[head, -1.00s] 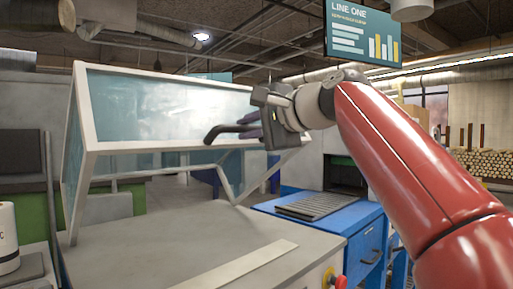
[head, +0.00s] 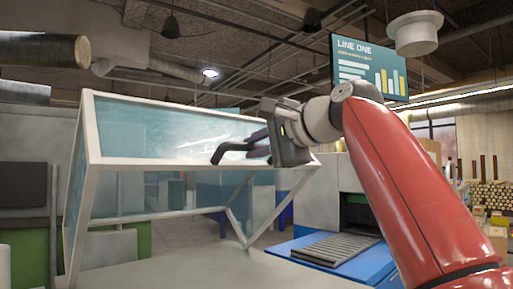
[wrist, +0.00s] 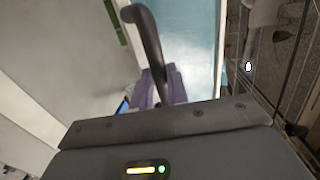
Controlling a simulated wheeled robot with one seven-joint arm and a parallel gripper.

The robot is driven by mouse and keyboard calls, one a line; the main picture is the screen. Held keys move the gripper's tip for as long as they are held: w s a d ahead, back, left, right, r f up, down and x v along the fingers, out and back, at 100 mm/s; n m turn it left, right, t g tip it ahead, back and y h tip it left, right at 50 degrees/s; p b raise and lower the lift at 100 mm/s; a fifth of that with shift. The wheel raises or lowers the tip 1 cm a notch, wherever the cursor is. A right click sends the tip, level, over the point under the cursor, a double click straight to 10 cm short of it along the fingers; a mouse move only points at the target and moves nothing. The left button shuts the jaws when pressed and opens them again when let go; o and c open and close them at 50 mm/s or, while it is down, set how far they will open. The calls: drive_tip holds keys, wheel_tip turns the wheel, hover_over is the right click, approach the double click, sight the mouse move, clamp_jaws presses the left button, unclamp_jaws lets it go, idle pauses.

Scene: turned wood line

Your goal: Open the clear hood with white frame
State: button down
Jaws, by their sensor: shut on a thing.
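The clear hood with white frame (head: 92,165) stands raised and tilted over the grey worktop (head: 190,270) in the head view, with a gap between its lower front edge and the worktop. Its bluish panels also show in the wrist view (wrist: 195,45). A dark curved handle (head: 230,150) is at its front right; it also shows in the wrist view (wrist: 147,35). My gripper (head: 262,140) is at the hood's right front edge, shut on the handle.
A blue machine with a grey ribbed roller bed (head: 325,247) stands to the right. A hanging sign (head: 368,68) and a white duct (head: 414,32) are overhead. Stacked logs (head: 490,195) are at the far right. The worktop below the hood looks clear.

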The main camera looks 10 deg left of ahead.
drive_tip(key=shift+r, duration=0.1)
drive_tip(key=c, duration=1.4)
unclamp_jaws()
drive_tip(key=shift+b+v, duration=0.4)
drive_tip(key=shift+v, duration=3.5)
